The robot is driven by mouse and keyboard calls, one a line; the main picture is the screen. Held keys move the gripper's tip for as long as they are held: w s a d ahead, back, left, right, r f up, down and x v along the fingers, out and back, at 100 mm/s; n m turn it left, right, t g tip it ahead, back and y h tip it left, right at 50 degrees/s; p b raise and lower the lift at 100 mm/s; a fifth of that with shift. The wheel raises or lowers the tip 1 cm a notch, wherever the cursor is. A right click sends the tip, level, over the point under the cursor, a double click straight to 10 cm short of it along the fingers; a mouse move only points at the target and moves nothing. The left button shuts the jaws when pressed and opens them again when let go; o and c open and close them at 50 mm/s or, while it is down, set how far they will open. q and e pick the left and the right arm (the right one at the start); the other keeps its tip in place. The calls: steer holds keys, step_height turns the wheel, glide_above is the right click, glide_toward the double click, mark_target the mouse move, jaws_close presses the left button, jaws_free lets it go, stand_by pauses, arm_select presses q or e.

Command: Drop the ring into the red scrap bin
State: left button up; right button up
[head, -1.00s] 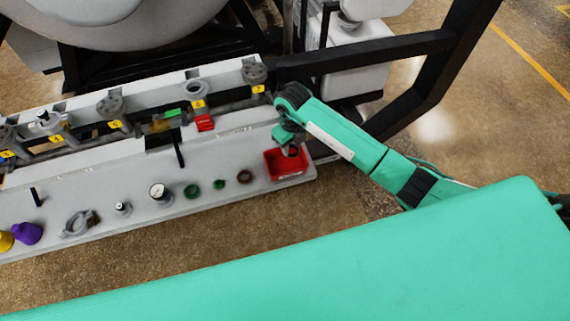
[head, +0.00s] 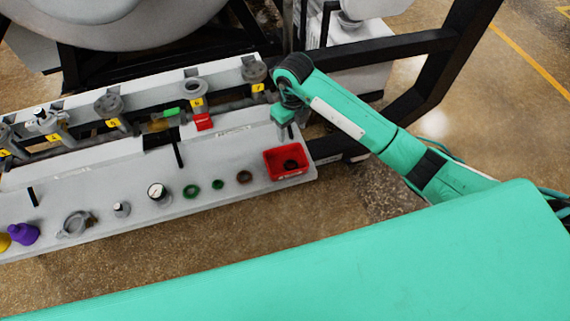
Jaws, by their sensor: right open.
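The red scrap bin (head: 270,164) sits at the right end of the grey shelf. A dark ring (head: 290,165) lies inside it. My right gripper (head: 288,131) is above and just behind the bin, apart from the ring. It is open, with nothing seen between its fingers, though they are small in the picture. My left gripper is not in view.
On the shelf (head: 110,204) left of the bin are a brown ring (head: 244,177), two green rings (head: 192,191), a gauge (head: 157,192), a clamp (head: 76,224) and a purple piece (head: 23,234). Several flanged ports with yellow labels line the rail behind. A black frame (head: 390,47) stands at right.

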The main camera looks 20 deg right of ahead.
step_height(320, 180, up, 6)
steer(key=shift+f+b, duration=0.15)
steer(key=shift+b, duration=0.2)
steer(key=shift+a, duration=0.1)
